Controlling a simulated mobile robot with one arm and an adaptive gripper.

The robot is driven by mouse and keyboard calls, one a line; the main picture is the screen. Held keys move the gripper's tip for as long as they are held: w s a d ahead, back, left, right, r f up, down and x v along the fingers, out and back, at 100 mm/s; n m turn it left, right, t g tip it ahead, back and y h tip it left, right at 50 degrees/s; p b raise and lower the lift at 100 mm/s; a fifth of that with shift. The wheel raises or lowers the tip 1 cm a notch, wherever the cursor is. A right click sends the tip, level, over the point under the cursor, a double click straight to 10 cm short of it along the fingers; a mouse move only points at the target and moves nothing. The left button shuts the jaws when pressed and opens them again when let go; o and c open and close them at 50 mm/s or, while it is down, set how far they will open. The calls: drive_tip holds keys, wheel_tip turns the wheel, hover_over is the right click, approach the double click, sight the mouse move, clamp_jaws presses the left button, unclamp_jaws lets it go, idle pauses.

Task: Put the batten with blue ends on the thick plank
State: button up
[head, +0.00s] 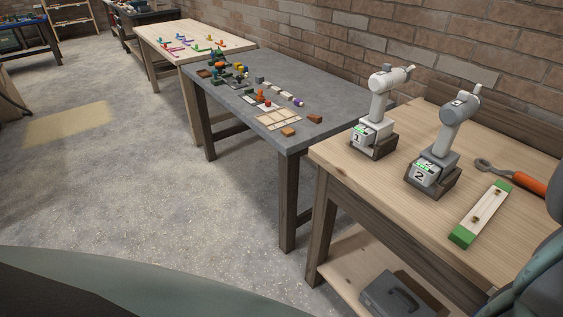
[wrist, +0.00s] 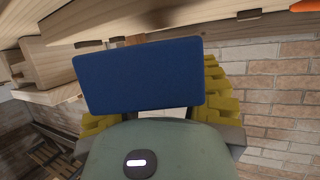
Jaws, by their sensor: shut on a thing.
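My gripper (wrist: 160,108) shows in the wrist view, with yellow ridged fingers on either side of a batten. The batten's blue end (wrist: 140,75) fills the middle of that view, slightly tilted, and a small pale strip shows below it. The rest of the batten is hidden. The gripper is shut on this batten. Pale wooden pieces (wrist: 60,52) lie beyond at the upper left; I cannot tell whether one is the thick plank. The head view shows neither the gripper nor the blue-ended batten.
In the head view, a batten with green ends (head: 482,214) lies on the near wooden bench (head: 400,205). Two grey devices marked 1 (head: 372,142) and 2 (head: 432,172) and an orange-handled tool (head: 528,183) are there too. A brick wall (head: 340,35) runs behind.

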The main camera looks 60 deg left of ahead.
drive_tip(key=shift+f, duration=1.15)
drive_tip(key=shift+f, duration=0.15)
drive_tip(key=o, duration=1.2)
